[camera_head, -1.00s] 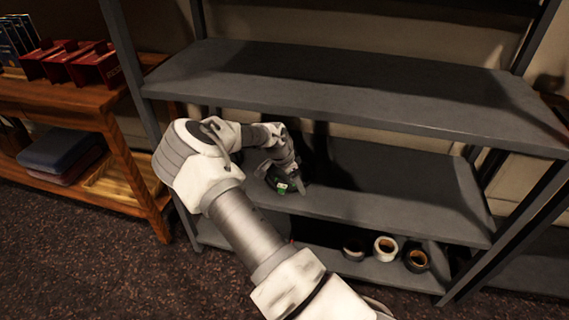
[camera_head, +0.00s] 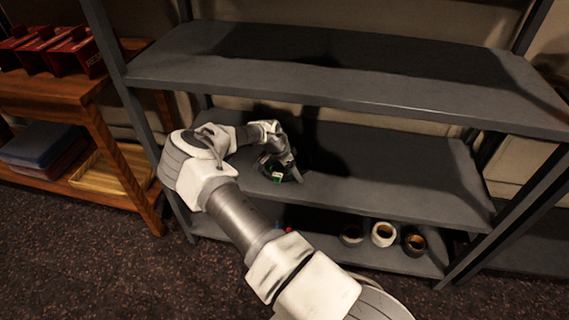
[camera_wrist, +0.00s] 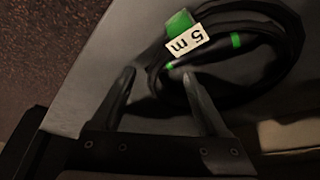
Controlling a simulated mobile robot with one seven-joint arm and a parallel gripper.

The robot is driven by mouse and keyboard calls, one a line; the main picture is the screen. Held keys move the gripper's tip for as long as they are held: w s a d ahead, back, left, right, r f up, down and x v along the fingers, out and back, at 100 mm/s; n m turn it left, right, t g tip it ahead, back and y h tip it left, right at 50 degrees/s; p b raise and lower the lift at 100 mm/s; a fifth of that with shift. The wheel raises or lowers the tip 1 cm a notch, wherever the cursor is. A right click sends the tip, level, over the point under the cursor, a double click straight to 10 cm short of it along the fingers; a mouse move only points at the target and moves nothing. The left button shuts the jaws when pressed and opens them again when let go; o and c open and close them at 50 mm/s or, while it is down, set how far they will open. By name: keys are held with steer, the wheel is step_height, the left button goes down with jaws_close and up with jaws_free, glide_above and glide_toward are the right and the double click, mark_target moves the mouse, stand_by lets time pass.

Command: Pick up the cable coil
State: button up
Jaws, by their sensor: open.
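The cable coil (camera_wrist: 262,52) is black with green bands and a white tag reading "5 m". It lies on the middle grey shelf (camera_head: 390,183). In the wrist view my gripper (camera_wrist: 158,78) is open, with its two fingers pointing at the coil's near edge. The right fingertip overlaps the coil in the picture, and the left fingertip is over bare shelf beside it. I cannot tell whether either finger touches it. In the head view the coil (camera_head: 272,170) is mostly hidden by my gripper (camera_head: 284,178).
The upper shelf board (camera_head: 340,80) runs above my arm. Rolls of tape (camera_head: 383,234) sit on the bottom shelf. A wooden rack (camera_head: 115,165) with red boxes (camera_head: 50,48) stands at the left. The middle shelf is clear to the right.

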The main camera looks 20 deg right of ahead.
steer(key=shift+d+f, duration=0.25)
steer(key=shift+f, duration=0.45)
steer(key=shift+c, duration=0.3)
jaws_close()
steer(key=shift+w+r, duration=0.1)
stand_by(0.5)
